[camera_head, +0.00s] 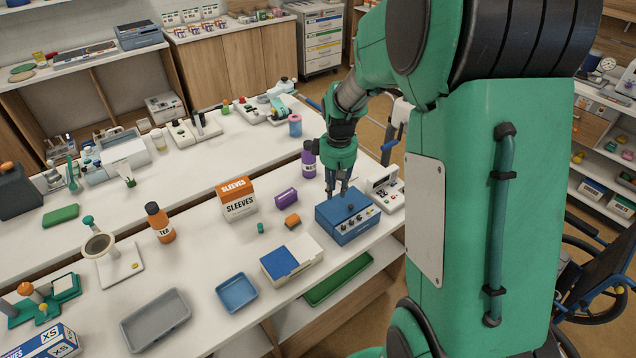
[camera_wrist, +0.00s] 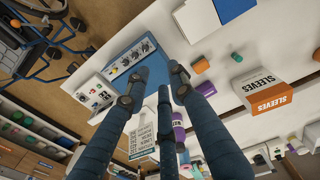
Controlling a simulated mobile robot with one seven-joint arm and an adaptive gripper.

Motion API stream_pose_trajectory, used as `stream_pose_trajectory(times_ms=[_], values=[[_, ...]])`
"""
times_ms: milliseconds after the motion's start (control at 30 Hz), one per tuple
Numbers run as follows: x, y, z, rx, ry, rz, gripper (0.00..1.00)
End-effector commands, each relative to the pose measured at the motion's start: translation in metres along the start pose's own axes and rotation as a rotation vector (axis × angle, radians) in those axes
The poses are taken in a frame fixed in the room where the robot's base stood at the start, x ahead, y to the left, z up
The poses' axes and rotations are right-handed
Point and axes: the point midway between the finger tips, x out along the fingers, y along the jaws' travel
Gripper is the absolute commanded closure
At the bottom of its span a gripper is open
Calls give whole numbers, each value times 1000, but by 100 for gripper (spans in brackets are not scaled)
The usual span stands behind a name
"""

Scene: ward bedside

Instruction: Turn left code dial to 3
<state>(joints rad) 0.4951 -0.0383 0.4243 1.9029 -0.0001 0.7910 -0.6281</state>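A blue box (camera_head: 335,218) with a row of small dials on its front panel (camera_head: 357,225) stands near the table's front edge. It also shows in the wrist view, with its dial panel (camera_wrist: 130,57) turned toward the upper left. The leftmost dial (camera_head: 341,231) is small, and its number is too small to read. My gripper (camera_head: 337,190) points down over the top of the box. In the wrist view its fingers (camera_wrist: 157,88) are spread apart with nothing between them. I cannot tell whether a fingertip touches the box.
A white device (camera_head: 385,190) stands close to the right of the box. A purple bottle (camera_head: 308,160) stands behind it. A purple carton (camera_head: 286,197), an orange block (camera_head: 292,221) and a blue-and-white box (camera_head: 291,262) lie to its left. A green tray (camera_head: 338,280) lies on a lower shelf.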

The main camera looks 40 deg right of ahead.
Motion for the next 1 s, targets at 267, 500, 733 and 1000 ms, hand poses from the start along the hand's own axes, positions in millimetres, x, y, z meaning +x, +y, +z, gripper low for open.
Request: stream_pose_trajectory(times_ms=[267,500,733,1000], values=[[-25,-21,-2,-243,23,18,76],[-44,-39,-1,-452,40,35,76],[-62,-56,0,-651,54,56,76],[-77,-72,3,-835,64,75,76]])
